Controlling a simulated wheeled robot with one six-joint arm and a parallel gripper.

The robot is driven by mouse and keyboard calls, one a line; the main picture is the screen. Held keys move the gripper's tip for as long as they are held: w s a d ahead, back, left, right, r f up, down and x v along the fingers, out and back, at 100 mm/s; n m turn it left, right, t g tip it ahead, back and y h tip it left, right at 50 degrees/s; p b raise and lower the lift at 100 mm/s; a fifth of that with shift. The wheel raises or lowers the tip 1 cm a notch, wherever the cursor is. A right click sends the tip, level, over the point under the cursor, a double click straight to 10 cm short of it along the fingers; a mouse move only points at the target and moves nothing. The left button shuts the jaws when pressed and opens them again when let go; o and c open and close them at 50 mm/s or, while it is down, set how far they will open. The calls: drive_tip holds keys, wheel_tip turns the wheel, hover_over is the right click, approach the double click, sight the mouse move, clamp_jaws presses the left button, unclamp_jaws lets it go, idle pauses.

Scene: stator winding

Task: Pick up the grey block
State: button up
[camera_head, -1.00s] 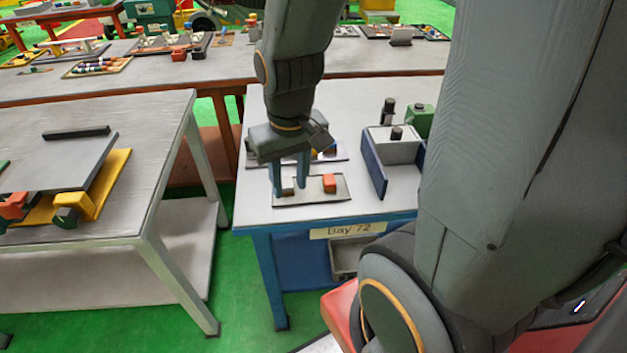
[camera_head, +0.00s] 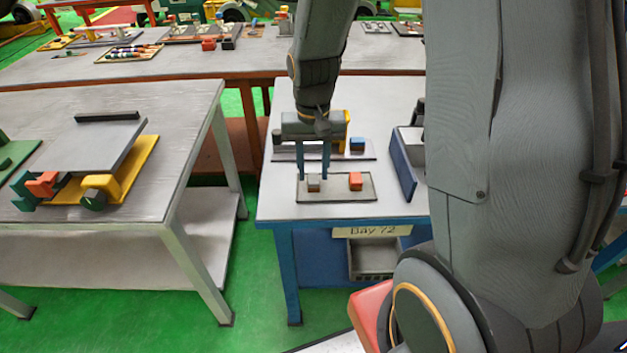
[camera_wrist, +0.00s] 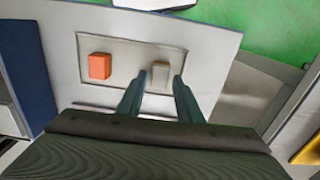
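The small grey block (camera_head: 314,183) sits at the left end of a flat tray (camera_head: 335,194) on the Bay 72 table. It also shows in the wrist view (camera_wrist: 161,74). An orange block (camera_head: 355,181) stands on the same tray to its right; in the wrist view it is on the left (camera_wrist: 99,66). My gripper (camera_head: 313,178) points down at the grey block. Its two fingers are spread apart, and in the wrist view (camera_wrist: 160,80) the block shows between and just beyond the fingertips. Nothing is held. Whether the tips touch the block I cannot tell.
A second tray with a blue block (camera_head: 357,145) lies behind. A blue-walled bin (camera_head: 402,168) stands to the right on the table. A grey table (camera_head: 110,200) with a yellow fixture (camera_head: 120,180) is at the left. The tray's front strip is clear.

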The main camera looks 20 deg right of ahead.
drive_tip(key=shift+f, duration=1.25)
drive_tip(key=c, duration=0.8)
clamp_jaws()
drive_tip(key=shift+r, duration=0.15)
